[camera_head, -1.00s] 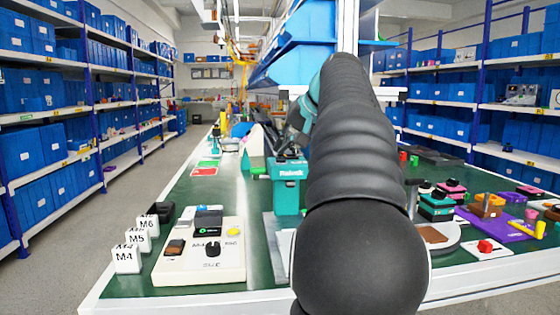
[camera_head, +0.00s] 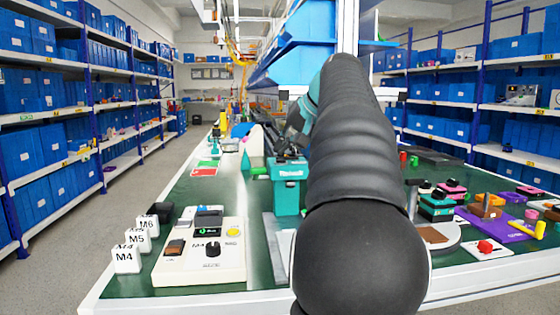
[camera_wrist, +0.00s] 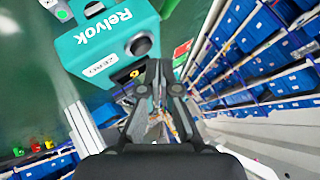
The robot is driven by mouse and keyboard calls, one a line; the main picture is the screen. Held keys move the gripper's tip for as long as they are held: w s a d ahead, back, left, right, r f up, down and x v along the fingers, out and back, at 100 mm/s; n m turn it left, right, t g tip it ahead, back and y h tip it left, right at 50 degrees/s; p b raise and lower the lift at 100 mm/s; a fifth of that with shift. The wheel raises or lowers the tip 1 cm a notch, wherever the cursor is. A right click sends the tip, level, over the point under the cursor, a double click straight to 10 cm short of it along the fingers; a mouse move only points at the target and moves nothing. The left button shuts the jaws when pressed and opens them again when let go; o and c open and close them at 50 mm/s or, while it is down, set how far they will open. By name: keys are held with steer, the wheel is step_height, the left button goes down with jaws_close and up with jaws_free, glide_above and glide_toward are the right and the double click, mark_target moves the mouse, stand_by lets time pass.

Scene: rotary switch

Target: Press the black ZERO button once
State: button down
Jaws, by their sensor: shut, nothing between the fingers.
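A teal device marked Relvok (camera_head: 289,198) stands on the green table, and its top fills the upper left of the wrist view (camera_wrist: 85,50). A white ZERO label (camera_wrist: 100,65) is on it. Beside the label is a small yellow patch with a dark centre (camera_wrist: 131,74), close to my fingers. A grey cylinder with a dark round end (camera_wrist: 140,46) sits above that patch. I cannot tell for certain which dark part is the ZERO button. My gripper (camera_wrist: 160,68) is shut and empty beside the device's edge.
A cream switch panel (camera_head: 205,262) with a dark knob and yellow button stands left of the device. White blocks marked M4 (camera_head: 126,260), M5 and M6 line the table's left edge. Several small coloured items and a purple tray (camera_head: 500,224) lie right of my arm. Shelves flank the table.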

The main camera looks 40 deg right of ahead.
mark_target(283, 160)
steer(key=shift+f, duration=0.4)
steer(key=shift+f+b, duration=0.45)
stand_by(0.6)
steer(key=shift+r, duration=0.1)
steer(key=shift+r+p, duration=0.8)
steer(key=shift+p, duration=0.15)
steer(key=shift+r, duration=0.1)
step_height(283, 160, up, 3)
steer(key=p, duration=0.3)
steer(key=shift+r, duration=0.9)
